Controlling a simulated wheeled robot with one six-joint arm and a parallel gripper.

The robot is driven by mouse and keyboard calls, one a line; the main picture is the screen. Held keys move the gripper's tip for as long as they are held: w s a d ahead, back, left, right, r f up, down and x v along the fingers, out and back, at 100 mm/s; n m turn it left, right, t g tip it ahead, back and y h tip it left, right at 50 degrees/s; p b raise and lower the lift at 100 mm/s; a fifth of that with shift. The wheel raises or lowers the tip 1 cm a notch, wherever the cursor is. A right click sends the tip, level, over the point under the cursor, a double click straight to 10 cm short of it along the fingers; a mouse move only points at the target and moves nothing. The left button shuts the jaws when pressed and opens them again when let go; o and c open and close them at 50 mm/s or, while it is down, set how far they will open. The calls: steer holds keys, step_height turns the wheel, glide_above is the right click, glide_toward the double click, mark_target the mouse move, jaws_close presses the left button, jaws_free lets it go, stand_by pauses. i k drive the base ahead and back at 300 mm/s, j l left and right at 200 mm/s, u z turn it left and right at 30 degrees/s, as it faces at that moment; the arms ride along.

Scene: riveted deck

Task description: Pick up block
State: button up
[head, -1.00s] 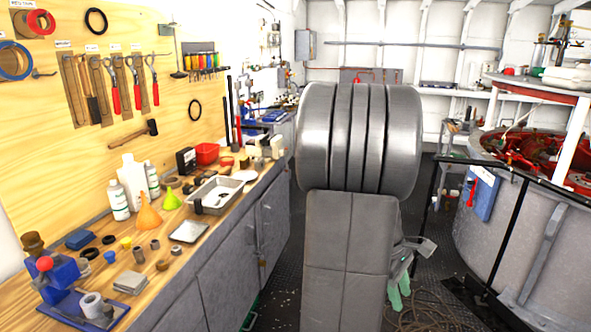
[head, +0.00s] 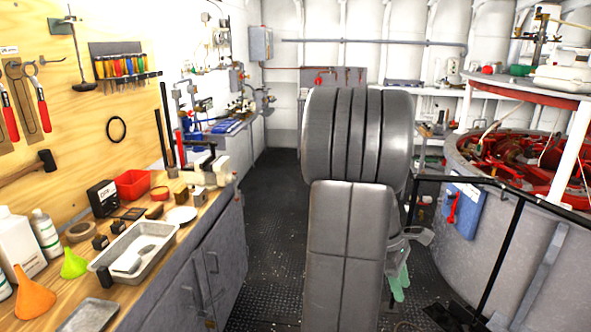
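No single thing stands out clearly as the block. Several small block-like pieces lie on the wooden workbench (head: 205,215) at the left. A tan piece (head: 159,193) sits beside a red bin (head: 133,184). Small dark cubes (head: 115,228) stand by a metal tray (head: 140,247). Off-white and wooden pieces (head: 198,179) stand at the bench's far end.
Grey cabinets (head: 215,265) under the bench border a clear strip of dark deck (head: 275,220). A black railing (head: 505,250) and a large grey round tank (head: 525,270) with red parts close off the right. An orange funnel (head: 33,293) and white bottles stand near left.

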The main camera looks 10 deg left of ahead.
mark_target(181, 195)
steer(key=i+u, duration=0.1)
steer(key=i, duration=0.4)
steer(key=i+l+u, duration=0.1)
steer(key=i, duration=0.4)
steer(key=i+l+u, duration=0.1)
steer(key=i, duration=0.4)
steer(key=i+u, duration=0.25)
steer(key=u, duration=0.2)
steer(key=i+l+u, duration=0.2)
steer(key=u, duration=0.2)
steer(key=i+l+u, duration=0.15)
steer(key=u, duration=0.3)
steer(key=i+l+u, duration=0.15)
steer(key=l+u, duration=0.15)
steer(key=u, duration=0.15)
steer(key=i+l+u, duration=0.2)
steer(key=u, duration=0.25)
steer(key=i+l+u, duration=0.25)
steer(key=u, duration=0.2)
steer(key=i+l+u, duration=0.15)
steer(key=l+u, duration=0.3)
steer(key=i+l+u, duration=0.1)
steer(key=l+u, duration=0.35)
steer(key=j, duration=0.1)
